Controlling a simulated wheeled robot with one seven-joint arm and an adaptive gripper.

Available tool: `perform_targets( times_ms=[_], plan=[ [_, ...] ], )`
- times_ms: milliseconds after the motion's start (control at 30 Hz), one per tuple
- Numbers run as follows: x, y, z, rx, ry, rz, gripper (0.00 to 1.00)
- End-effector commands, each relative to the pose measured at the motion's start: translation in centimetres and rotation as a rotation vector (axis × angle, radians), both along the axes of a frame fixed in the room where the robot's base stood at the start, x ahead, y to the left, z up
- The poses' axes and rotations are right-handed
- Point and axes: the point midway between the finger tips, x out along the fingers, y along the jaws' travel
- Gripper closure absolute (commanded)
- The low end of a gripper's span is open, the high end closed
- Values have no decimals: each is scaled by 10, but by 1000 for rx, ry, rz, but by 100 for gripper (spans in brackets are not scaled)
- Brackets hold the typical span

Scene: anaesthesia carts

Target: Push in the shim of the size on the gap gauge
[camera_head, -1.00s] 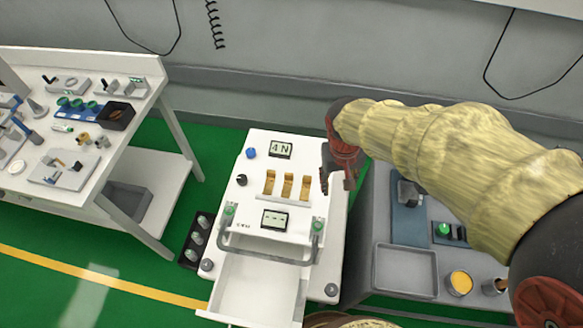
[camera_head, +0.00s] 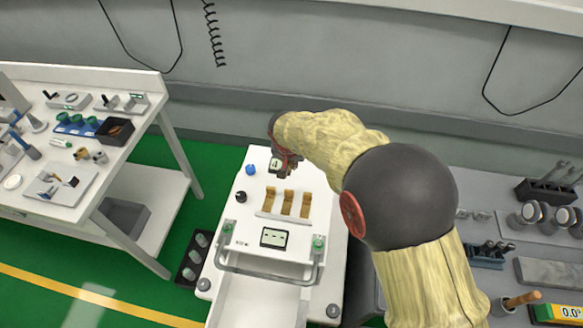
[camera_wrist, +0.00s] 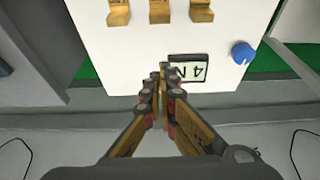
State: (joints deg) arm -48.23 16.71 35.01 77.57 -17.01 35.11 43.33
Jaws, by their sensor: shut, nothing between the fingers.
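Three brass-coloured shim-like pieces stand in a row on a white cart (camera_head: 235,255): left (camera_head: 269,199), middle (camera_head: 288,202) and right (camera_head: 306,205). In the wrist view they show at the top, one partly cut off. A small display behind them reads "4 N" in the wrist view (camera_wrist: 190,71); in the head view my gripper partly covers it. A second display (camera_head: 274,237) in front of the row shows only dashes. My gripper (camera_wrist: 163,70) is shut and empty, its fingertips pointing at the "4 N" display's edge. Whether they touch is unclear.
A blue knob (camera_head: 250,170) and a black knob (camera_head: 241,196) stand left of the row. A grey handle (camera_head: 268,273) with green-topped posts spans the cart's front. A white workbench (camera_head: 100,215) stands left; grey benches with tools lie right.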

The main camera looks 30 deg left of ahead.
Motion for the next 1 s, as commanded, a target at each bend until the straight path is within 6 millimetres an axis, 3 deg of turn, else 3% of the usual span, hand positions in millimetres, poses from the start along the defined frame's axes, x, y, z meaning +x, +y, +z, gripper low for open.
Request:
perform_targets(
  times_ms=[500,800,1000],
  plan=[
    [26,7,-81,-2,1,2,100],
    [-7,-3,-77,-1,1,3,100],
    [-13,-5,-76,-1,0,2,100]
  ],
)
